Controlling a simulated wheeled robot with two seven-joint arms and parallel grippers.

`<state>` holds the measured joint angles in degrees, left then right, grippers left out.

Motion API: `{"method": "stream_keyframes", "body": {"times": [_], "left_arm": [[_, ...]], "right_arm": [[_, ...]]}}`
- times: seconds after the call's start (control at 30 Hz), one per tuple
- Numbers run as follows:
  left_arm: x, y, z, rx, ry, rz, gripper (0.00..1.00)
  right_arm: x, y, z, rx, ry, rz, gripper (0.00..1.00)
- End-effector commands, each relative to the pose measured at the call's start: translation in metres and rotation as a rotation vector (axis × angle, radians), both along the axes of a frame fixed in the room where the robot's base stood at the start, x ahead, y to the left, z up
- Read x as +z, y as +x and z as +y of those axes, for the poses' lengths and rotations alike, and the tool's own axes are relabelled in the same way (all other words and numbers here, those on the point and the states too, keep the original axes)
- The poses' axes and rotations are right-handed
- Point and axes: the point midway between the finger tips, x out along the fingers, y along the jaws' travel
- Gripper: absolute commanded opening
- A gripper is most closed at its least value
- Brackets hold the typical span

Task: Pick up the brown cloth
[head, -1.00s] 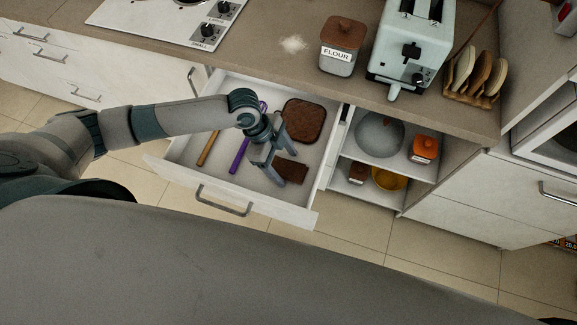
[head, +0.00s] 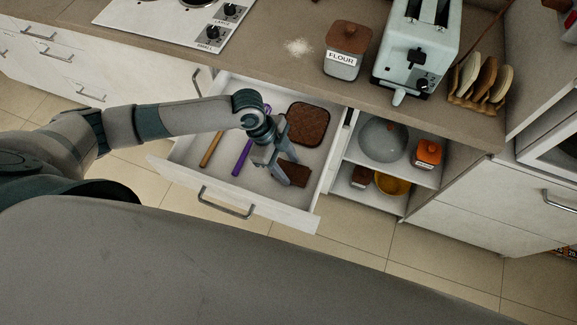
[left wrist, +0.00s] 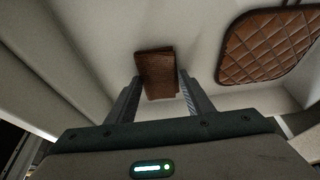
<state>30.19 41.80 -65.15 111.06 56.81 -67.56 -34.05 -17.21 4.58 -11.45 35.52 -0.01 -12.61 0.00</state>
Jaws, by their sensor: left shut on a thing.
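The brown cloth (head: 297,174) is a small folded dark-brown piece at the front right inside the open drawer. In the left wrist view the cloth (left wrist: 156,72) lies between my two fingers, seen against the pale drawer floor. My left gripper (head: 284,168) reaches down into the drawer and is shut on the cloth; it also shows in the left wrist view (left wrist: 160,86). In the head view the fingers hide part of the cloth. I cannot tell that it is lifted off the floor. My right gripper is not in view.
The white drawer (head: 275,213) also holds a brown quilted pad (head: 309,124) behind the cloth, a purple utensil (head: 243,158) and a wooden-coloured one (head: 211,149) to the left. The counter above carries a flour jar (head: 343,66) and a toaster (head: 409,55). Open shelves (head: 388,168) stand to the right.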

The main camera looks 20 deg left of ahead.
Motion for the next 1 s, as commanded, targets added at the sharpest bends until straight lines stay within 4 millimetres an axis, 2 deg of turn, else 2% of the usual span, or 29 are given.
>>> {"method": "stream_keyframes", "body": {"times": [0.17, 0.6, 0.77, 1.0], "left_arm": [[0.018, 0.001, 0.0, -0.002, -0.001, -0.005, 0.27], [0.085, 0.001, 0.0, -0.001, 0.0, -0.003, 0.27], [0.095, 0.0, 0.0, 0.0, 0.0, -0.001, 0.27], [0.096, 0.0, 0.0, 0.0, 0.0, 0.0, 0.27]], "right_arm": [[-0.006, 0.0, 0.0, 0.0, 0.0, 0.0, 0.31], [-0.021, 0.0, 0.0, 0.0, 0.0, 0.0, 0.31], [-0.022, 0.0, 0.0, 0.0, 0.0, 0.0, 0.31], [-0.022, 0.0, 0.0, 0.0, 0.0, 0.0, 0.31]]}}
